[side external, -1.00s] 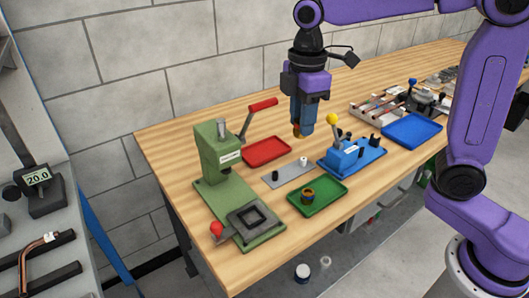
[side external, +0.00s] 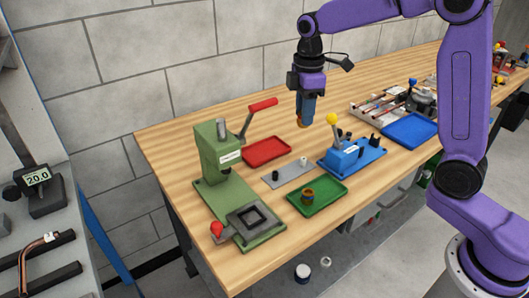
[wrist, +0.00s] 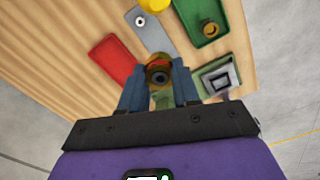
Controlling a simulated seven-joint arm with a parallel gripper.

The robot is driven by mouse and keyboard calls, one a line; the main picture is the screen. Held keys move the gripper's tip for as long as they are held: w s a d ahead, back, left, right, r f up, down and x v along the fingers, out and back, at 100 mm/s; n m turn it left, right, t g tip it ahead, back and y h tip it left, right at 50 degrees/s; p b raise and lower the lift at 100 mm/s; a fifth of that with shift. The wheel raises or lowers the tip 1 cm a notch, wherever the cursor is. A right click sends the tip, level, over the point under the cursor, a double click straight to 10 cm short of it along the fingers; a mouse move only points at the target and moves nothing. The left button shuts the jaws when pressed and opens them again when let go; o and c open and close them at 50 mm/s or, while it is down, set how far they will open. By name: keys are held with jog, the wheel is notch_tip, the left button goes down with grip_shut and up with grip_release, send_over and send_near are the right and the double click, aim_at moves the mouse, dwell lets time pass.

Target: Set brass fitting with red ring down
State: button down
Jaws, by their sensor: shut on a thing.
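My gripper (side external: 304,114) is shut on the brass fitting (wrist: 158,74), which pokes out below the fingertips. In the wrist view the fitting sits between the two blue-grey fingers, with a reddish band at its upper edge. In the side view it is a small orange-brown tip (side external: 302,123) held in the air above the bench, behind the blue fixture and the red tray. Its lower details are too small to tell.
A red tray (side external: 267,151), a grey plate (side external: 290,178) with small pegs and a green tray (side external: 328,198) holding another brass piece (side external: 308,195) lie on the wooden bench. A green lever press (side external: 215,150), a blue fixture (side external: 345,156) and a blue tray (side external: 412,130) stand nearby.

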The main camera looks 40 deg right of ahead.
notch_tip(320, 180, down, 3)
jog(key=shift+r, duration=0.1)
jog(key=w+f, duration=0.3)
jog(key=w, duration=0.1)
jog(key=w+a+f, duration=0.1)
jog(key=w+f, duration=0.2)
jog(key=w, duration=0.2)
jog(key=w+a+f, duration=0.1)
jog(key=w+f, duration=0.2)
jog(key=w, duration=0.1)
jog(key=shift+w+f, duration=0.25)
jog(key=shift+f, duration=0.15)
jog(key=shift+w+f, duration=0.2)
jog(key=shift+f, duration=1.5)
jog(key=shift+f, duration=0.1)
jog(key=c, duration=0.8)
grip_release()
